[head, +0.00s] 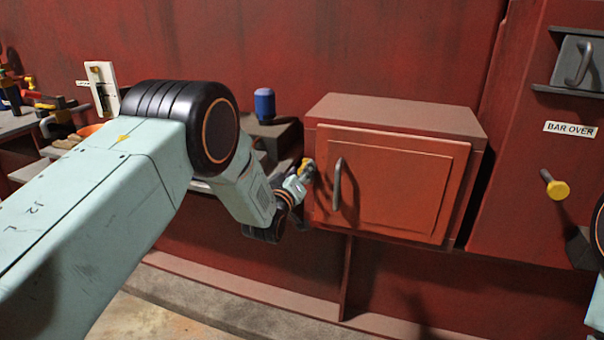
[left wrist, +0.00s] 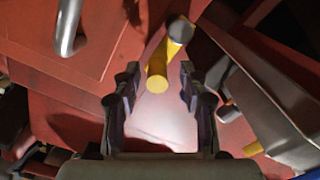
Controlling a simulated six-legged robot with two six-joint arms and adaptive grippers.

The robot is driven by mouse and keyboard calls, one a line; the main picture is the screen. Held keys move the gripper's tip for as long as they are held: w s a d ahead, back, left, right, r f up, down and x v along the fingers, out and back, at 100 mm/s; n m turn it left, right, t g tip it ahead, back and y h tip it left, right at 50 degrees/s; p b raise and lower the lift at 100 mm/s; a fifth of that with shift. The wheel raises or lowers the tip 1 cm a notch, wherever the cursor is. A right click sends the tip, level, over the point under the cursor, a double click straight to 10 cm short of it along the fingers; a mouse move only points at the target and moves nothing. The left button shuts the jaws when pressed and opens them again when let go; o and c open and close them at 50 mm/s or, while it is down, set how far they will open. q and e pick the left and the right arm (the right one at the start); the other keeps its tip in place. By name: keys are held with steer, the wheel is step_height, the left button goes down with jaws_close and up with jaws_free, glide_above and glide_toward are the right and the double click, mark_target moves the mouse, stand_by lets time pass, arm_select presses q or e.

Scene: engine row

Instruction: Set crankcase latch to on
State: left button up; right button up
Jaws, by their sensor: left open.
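A short yellow lever (left wrist: 157,70) with a grey end stands against red metal in the left wrist view. Its yellow part also shows in the head view (head: 306,165), by the left edge of the red cabinet (head: 395,185). No readable label names it as the crankcase latch. My left gripper (left wrist: 158,88) is open, its two dark fingers on either side of the view with the lever's yellow end between or just beyond them. I cannot tell whether they touch it. In the head view my left wrist partly hides this spot. My right gripper is not in view.
The cabinet door has a metal handle (head: 338,185) close to my left gripper. A blue-capped item (head: 264,104) stands on a dark block behind my arm. A cluttered bench lies far left.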

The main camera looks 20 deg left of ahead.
arm_select(q)
steer(key=shift+w+d, duration=0.2)
steer(key=shift+w, duration=0.2)
jaws_close()
